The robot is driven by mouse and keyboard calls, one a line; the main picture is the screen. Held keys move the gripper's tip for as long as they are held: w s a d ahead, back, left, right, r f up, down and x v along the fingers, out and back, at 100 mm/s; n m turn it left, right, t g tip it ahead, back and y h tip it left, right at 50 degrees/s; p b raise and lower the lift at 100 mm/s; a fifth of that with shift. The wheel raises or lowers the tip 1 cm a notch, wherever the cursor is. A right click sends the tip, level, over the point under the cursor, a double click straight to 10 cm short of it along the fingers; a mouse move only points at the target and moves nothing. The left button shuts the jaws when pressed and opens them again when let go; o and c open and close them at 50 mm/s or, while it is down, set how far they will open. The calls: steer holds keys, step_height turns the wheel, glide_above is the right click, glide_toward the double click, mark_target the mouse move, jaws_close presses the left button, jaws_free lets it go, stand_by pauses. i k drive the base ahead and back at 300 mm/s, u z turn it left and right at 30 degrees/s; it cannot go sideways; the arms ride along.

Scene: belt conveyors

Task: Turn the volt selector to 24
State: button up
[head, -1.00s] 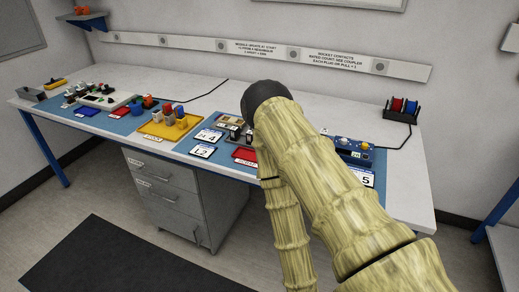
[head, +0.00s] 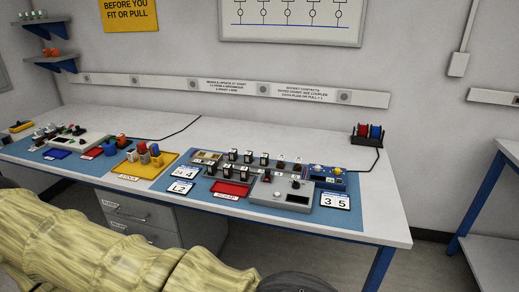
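A blue unit (head: 328,181) with pale and yellowish knobs on top stands at the back right of the blue mat on the bench. In front of it is a grey control box (head: 262,197) with small dark knobs or switches. I cannot tell which knob is the volt selector, and its markings and setting are too small to read. My arm lies across the bottom left of the head view, well in front of the bench, with a dark joint at the bottom edge. My gripper is not in view.
A red tray (head: 229,189) and yellow tray (head: 139,170) lie to the left. Several small modules stand behind the grey box. A spool rack (head: 367,135) stands at the back right. The bench's right end (head: 385,215) is clear.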

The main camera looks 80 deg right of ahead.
mark_target(296, 185)
steer(key=u, duration=0.05)
steer(key=k, duration=0.7)
steer(key=z, duration=1.35)
